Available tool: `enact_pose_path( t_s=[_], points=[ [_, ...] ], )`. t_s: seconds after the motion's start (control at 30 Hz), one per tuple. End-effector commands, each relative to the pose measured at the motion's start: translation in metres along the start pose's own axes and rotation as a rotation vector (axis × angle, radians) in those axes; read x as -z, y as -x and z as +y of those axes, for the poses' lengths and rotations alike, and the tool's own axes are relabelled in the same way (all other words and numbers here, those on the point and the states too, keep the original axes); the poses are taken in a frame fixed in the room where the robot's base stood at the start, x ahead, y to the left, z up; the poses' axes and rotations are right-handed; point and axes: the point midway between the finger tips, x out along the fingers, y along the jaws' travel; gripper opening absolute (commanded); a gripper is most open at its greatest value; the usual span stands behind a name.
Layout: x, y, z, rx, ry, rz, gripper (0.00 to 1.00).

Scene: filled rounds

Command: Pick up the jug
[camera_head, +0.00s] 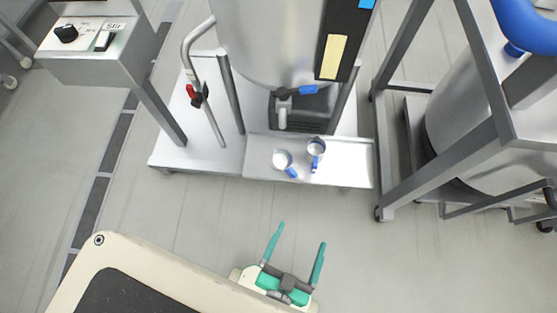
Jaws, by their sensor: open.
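My gripper (302,235), with green fingers, is open and empty. It is below the shelf in the picture, apart from both jugs, with its fingers pointing toward the shelf.
The steel tank (265,40) has a tap with a blue lever (302,90) above the shelf. A bent pipe with a red lever (192,92) stands to the left. A metal frame (440,160) stands at the right. A control box (95,50) is upper left. Floor (190,215) is clear before the shelf.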

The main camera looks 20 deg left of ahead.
Motion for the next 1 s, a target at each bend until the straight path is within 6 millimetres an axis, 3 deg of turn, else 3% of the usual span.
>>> enact_pose_path(
  t_s=[0.3, 0.5, 0.63, 0.77, 0.87, 1.0],
  points=[
    [-0.154, -0.095, 0.033, -0.102, -0.603, -0.297, 0.88],
    [-0.224, -0.158, 0.031, -0.163, -1.022, -0.486, 0.88],
    [-0.250, -0.198, 0.019, -0.191, -1.292, -0.611, 0.88],
    [-0.259, -0.239, 0.002, -0.205, -1.558, -0.745, 0.88],
    [-0.252, -0.270, -0.013, -0.204, -1.754, -0.857, 0.88],
    [-0.229, -0.306, -0.035, -0.185, -1.990, -1.024, 0.88]
  ],
)
